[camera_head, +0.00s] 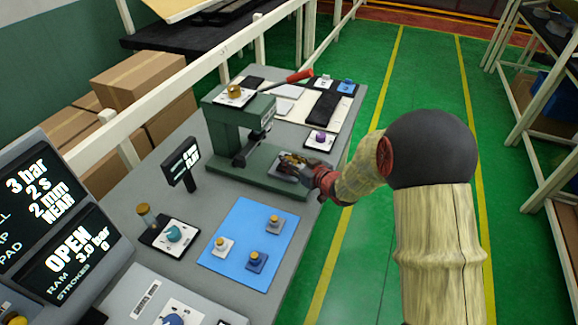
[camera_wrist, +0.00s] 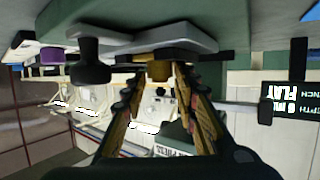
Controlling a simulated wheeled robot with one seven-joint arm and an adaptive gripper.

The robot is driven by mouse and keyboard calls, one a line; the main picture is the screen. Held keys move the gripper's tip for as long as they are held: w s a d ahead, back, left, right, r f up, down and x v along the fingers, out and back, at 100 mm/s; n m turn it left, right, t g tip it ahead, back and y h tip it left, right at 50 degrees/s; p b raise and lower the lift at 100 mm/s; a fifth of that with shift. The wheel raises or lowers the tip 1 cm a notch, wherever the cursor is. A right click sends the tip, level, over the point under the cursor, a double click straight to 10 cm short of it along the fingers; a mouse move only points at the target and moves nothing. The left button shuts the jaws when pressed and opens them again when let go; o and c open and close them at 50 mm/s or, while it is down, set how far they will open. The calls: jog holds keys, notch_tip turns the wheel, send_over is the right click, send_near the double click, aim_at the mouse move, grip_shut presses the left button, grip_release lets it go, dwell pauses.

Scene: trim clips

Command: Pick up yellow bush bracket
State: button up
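My gripper (camera_head: 301,166) reaches over the bed of the green press in the head view. In the wrist view, which looks upside down, my two fingers (camera_wrist: 160,76) stand apart on either side of a yellow-gold bush (camera_wrist: 159,71). The bush sits on a flat grey-white bracket piece (camera_wrist: 150,46). Narrow gaps seem to show between bush and fingers, so no firm contact is visible. In the head view the gripper partly hides this piece.
The green press (camera_head: 236,122) with its red-handled lever stands close behind. A blue mat (camera_head: 235,262) holds several gold-topped brackets. A small display (camera_head: 183,162) stands left of the press. A purple part (camera_head: 320,135) lies at the back right.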

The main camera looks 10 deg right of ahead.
jog(key=c, duration=0.3)
jog(key=c, duration=0.4)
jog(key=shift+r, duration=0.1)
grip_shut()
